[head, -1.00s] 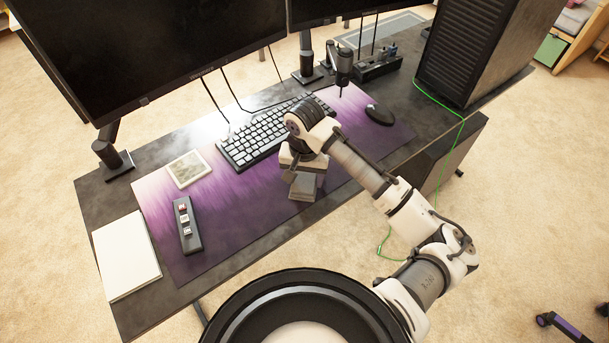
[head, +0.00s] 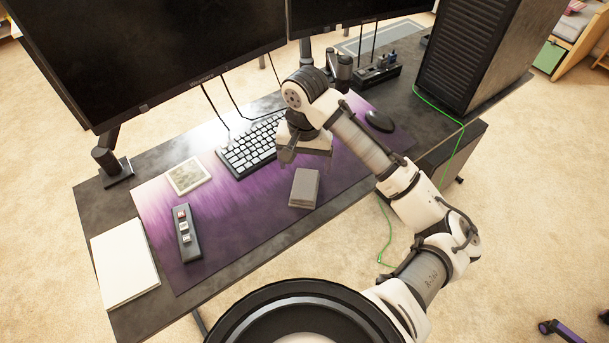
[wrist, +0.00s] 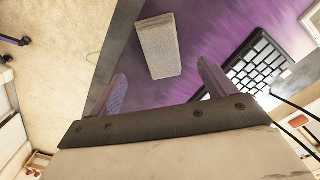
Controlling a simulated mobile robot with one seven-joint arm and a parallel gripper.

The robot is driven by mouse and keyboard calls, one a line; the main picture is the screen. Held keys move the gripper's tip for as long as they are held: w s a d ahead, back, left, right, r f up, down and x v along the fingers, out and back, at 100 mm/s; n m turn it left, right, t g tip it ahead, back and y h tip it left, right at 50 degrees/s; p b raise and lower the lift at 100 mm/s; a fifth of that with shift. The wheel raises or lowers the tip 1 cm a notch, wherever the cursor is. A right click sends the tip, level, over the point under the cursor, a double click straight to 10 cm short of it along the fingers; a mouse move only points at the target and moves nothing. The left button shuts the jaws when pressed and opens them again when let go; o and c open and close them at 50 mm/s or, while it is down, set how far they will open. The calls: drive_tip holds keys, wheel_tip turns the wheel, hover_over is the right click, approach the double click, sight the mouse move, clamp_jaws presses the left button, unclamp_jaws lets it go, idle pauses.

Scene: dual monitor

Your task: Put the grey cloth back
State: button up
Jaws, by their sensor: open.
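The grey cloth (head: 304,188) is a folded block lying on the purple desk mat (head: 235,230), near the mat's front edge. It also shows in the wrist view (wrist: 159,46), beyond the fingers and apart from them. My gripper (head: 303,158) is above the mat, behind the cloth and in front of the keyboard. In the wrist view my gripper (wrist: 160,85) has its two fingers spread wide with nothing between them.
A keyboard (head: 252,146) and a mouse (head: 379,121) lie on the mat. A framed picture (head: 187,175), a small dark key strip (head: 187,233) and a white book (head: 124,265) are at left. Monitors (head: 180,60) stand behind; a PC tower (head: 462,55) stands at right.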

drive_tip(key=shift+r, duration=1.7)
